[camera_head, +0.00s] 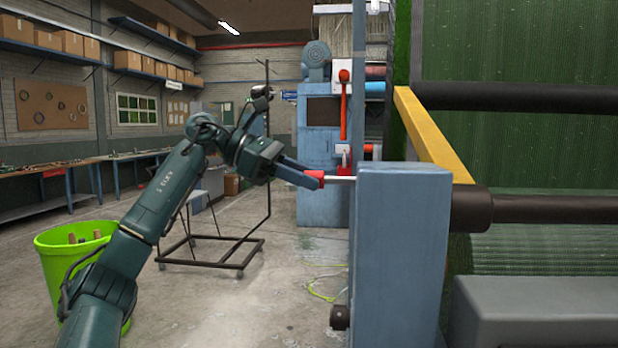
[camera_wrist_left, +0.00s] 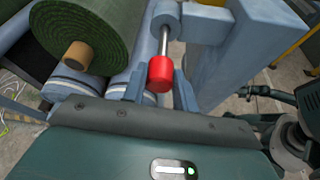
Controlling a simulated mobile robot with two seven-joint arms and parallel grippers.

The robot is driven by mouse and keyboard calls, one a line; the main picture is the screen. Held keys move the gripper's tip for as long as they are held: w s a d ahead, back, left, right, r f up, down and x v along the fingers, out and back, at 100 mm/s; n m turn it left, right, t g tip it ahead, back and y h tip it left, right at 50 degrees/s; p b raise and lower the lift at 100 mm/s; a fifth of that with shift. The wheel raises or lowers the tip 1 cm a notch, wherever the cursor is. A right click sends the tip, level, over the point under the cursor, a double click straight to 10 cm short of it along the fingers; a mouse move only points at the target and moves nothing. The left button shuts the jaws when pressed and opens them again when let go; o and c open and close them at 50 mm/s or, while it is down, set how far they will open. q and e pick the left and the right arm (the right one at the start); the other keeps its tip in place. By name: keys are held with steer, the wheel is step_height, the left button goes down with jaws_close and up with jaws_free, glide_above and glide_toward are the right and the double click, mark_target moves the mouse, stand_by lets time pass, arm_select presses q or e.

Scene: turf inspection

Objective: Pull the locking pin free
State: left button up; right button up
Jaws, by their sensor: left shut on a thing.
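The locking pin has a red grip (camera_wrist_left: 160,74) and a bare metal shaft (camera_head: 340,179). The shaft runs into the side of a blue-grey post (camera_head: 398,255). My left gripper (camera_head: 318,179) is shut on the red grip, to the left of the post in the head view. In the left wrist view its two fingers (camera_wrist_left: 160,88) stand on either side of the red grip, and a length of shaft shows between the grip and a round blue-grey collar (camera_wrist_left: 166,15). The far end of the pin is hidden inside the post. My right gripper is not in view.
A dark roller (camera_head: 540,209) and a yellow bar (camera_head: 430,135) lie right of the post. A green turf roll (camera_wrist_left: 85,30) is close to the fingers. A wheeled black stand (camera_head: 210,252) and a green bin (camera_head: 62,262) stand behind my left arm.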

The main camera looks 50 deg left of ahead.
arm_select(q)
steer(key=shift+s+a+b, duration=0.3)
steer(key=shift+s+a, duration=0.65)
steer(key=shift+a, duration=0.15)
steer(key=shift+s+a+b, duration=0.3)
steer(key=shift+s+a, duration=0.6)
steer(key=shift+a, duration=0.2)
steer(key=shift+s+a, duration=0.15)
steer(key=shift+s+a, duration=1.55)
steer(key=shift+a, duration=0.3)
